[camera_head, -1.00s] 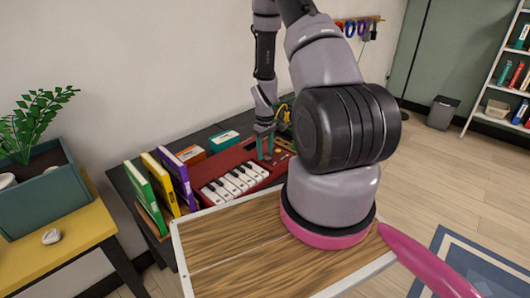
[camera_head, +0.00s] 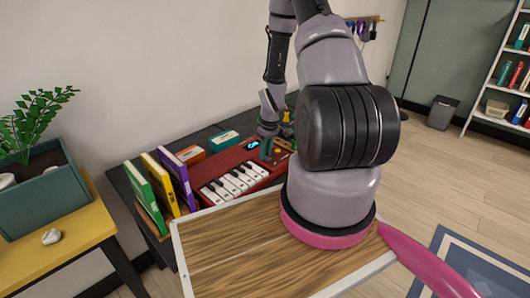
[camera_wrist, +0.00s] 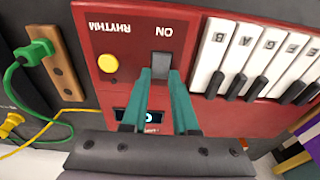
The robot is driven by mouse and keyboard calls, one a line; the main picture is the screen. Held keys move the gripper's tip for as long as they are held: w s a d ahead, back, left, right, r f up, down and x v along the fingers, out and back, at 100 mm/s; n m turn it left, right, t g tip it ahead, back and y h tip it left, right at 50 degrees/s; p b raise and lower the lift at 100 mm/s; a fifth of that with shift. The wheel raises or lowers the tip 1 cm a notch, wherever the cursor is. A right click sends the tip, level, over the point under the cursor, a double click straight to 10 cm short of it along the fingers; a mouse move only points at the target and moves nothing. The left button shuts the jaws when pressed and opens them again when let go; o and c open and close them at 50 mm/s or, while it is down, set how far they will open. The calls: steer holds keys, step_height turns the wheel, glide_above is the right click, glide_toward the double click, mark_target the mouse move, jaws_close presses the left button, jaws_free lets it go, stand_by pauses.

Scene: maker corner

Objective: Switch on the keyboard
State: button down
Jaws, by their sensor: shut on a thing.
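The red keyboard (camera_head: 228,177) lies on the dark bench, its white and black keys facing the front. In the wrist view its red panel (camera_wrist: 105,35) shows a grey switch (camera_wrist: 161,62) beside the upside-down word ON, a yellow round button (camera_wrist: 108,63) marked RHYTHM, and a small display (camera_wrist: 148,117) with lit blue-white marks. The display also glows cyan in the head view (camera_head: 252,145). My gripper (camera_wrist: 163,76) has its two teal fingers closed on the switch, one on each side. In the head view my gripper (camera_head: 267,154) reaches down to the panel from above.
Green, yellow and purple upright books (camera_head: 163,183) stand left of the keyboard. An orange box (camera_head: 191,155) and a teal box (camera_head: 224,141) sit behind it. A wooden power strip (camera_wrist: 58,62) with a green plug (camera_wrist: 32,52) lies beside it; a yellow plug (camera_wrist: 10,124) is near.

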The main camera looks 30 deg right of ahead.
steer(key=shift+s+d+t, duration=0.1)
steer(key=shift+s+t, duration=0.2)
steer(key=shift+t, duration=0.2)
steer(key=c, duration=0.7)
jaws_free()
steer(key=shift+w, duration=0.1)
steer(key=v, duration=1)
steer(key=shift+d+r, duration=0.2)
steer(key=shift+r, duration=0.2)
